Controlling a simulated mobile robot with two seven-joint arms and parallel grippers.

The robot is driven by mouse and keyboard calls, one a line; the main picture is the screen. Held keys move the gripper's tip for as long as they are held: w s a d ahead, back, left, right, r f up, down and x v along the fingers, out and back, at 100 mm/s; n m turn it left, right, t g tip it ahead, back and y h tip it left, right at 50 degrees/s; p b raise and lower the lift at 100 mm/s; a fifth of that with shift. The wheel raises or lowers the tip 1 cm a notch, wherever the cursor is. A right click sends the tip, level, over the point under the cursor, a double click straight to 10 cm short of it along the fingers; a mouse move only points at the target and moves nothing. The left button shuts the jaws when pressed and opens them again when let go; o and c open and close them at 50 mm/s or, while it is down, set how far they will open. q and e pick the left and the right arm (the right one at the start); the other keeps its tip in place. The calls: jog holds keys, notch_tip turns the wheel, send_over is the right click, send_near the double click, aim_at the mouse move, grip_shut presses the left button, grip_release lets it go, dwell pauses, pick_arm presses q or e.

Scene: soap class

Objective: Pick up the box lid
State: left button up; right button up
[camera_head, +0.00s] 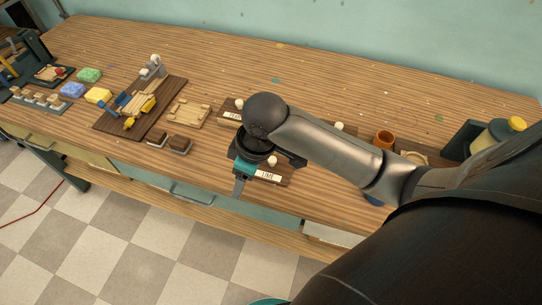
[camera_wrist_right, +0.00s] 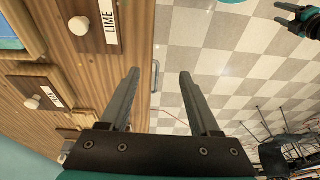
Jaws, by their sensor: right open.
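A wooden box lid with a white knob (camera_head: 272,160) and a "LIME" label (camera_head: 268,176) lies near the table's front edge, partly hidden by my right arm. The same LIME lid shows at the top left in the right wrist view (camera_wrist_right: 62,28). My right gripper (camera_wrist_right: 159,76) is open and empty, beside the lid and apart from it. In the head view the right gripper (camera_head: 239,188) points down at the front edge. What looks like my left gripper (camera_wrist_right: 278,14) is at the top right of the wrist view, fingers apart and empty.
Another knobbed, labelled lid (camera_head: 232,113) sits behind, also in the wrist view (camera_wrist_right: 38,98). An orange cup (camera_head: 384,139) and a yellow-capped bottle (camera_head: 496,135) stand right. Soap blocks (camera_head: 98,95) and a dark board (camera_head: 112,125) lie left. Open floor lies in front.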

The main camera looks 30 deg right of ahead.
notch_tip(320, 180, up, 9)
jog(key=g+h, duration=0.2)
send_over(272, 159)
jog(key=f, duration=0.3)
jog(key=f+b, duration=0.1)
jog(key=f, duration=0.2)
jog(key=f+b, duration=0.1)
jog(key=f, duration=0.2)
jog(key=shift+s+d+f, duration=0.25)
jog(key=shift+d+f, duration=0.05)
jog(key=f, duration=0.1)
jog(key=f+b, duration=0.1)
jog(key=f, duration=0.1)
jog(key=f+b, duration=0.1)
jog(key=f, duration=0.1)
jog(key=shift+w+a+f, duration=0.1)
jog(key=shift+w+a, duration=0.15)
grip_shut()
